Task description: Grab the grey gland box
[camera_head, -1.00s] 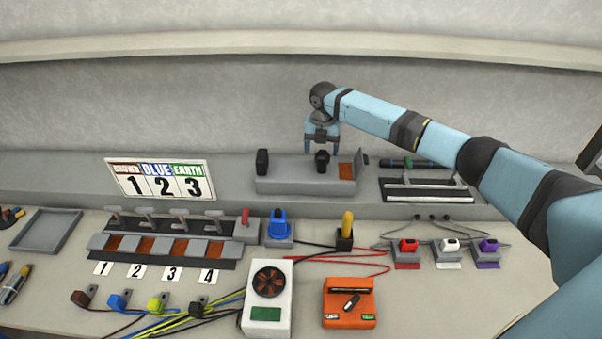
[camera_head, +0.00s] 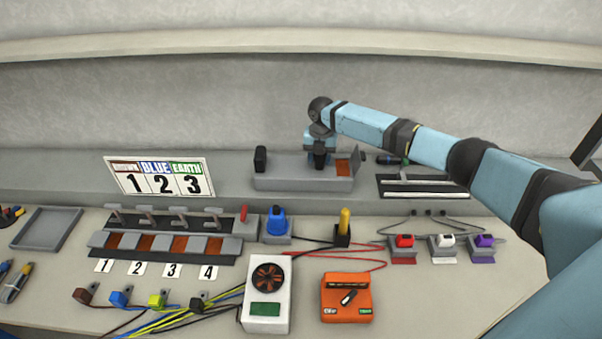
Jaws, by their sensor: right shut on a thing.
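The long grey gland box (camera_head: 285,184) sits on the raised ledge at the back. It has a black upright part (camera_head: 260,160) near its left end and an orange-brown patch (camera_head: 343,168) near its right end. My right gripper (camera_head: 319,157) points down over the box, right of its middle. It is shut on the box's second black upright part, which its fingers mostly hide. The box rests on the ledge. My left gripper is not in view.
A 1-2-3 sign (camera_head: 160,177) stands left of the box. A grey rack with white bars (camera_head: 423,187) lies to its right. The front bench holds a switch row, a fan unit (camera_head: 268,293), an orange meter (camera_head: 346,299) and cables.

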